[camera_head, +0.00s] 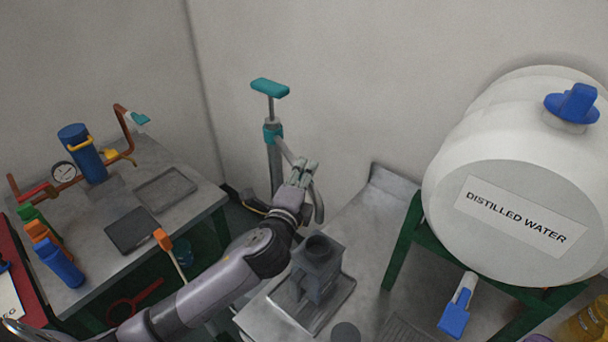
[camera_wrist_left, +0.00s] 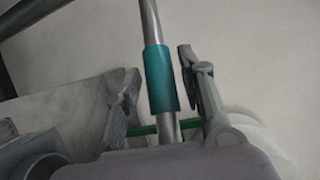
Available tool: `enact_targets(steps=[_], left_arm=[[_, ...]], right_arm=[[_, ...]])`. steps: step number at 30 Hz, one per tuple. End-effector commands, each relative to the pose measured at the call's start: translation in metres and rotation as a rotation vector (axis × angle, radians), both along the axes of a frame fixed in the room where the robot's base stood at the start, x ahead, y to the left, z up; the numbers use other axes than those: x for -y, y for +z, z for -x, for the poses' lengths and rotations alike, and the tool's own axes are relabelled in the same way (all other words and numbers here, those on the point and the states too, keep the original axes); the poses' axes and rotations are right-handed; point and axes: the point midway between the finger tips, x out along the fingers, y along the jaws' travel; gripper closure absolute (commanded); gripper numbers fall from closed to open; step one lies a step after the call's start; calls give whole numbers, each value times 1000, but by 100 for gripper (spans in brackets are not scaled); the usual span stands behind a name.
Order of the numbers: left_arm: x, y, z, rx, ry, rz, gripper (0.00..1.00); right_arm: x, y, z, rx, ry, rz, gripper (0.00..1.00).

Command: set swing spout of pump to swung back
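The pump stands against the back wall, with a teal T-handle (camera_head: 270,88) on a grey rod and a teal collar (camera_head: 272,132) below. Its grey spout (camera_head: 287,150) slopes down to the right from the collar, and its curved end (camera_head: 319,207) hangs down beyond my gripper. My left gripper (camera_head: 303,172) is at the spout and hides its middle. In the left wrist view, a grey tube with a teal sleeve (camera_wrist_left: 160,78) stands between the parted fingers (camera_wrist_left: 155,90). The right finger is close to the sleeve; contact is unclear. My right gripper is out of view.
A metal box (camera_head: 320,265) with a round opening sits on a tray below the spout. A distilled water tank (camera_head: 480,190) on a green stand is at right. A bench (camera_head: 95,215) with a blue cylinder (camera_head: 85,155), gauge and pipes is at left.

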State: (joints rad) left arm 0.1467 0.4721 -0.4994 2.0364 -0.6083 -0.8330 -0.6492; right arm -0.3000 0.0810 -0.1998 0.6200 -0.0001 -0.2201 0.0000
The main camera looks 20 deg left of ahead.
Motion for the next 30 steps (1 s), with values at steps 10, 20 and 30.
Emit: enact_targets(steps=[10,20,30], left_arm=[[0,0,0,0,0,0,74],[0,0,0,-1,0,0,96],[0,-1,0,-2,0,0,100]], right_arm=[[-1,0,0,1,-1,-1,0],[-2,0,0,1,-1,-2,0],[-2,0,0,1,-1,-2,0]])
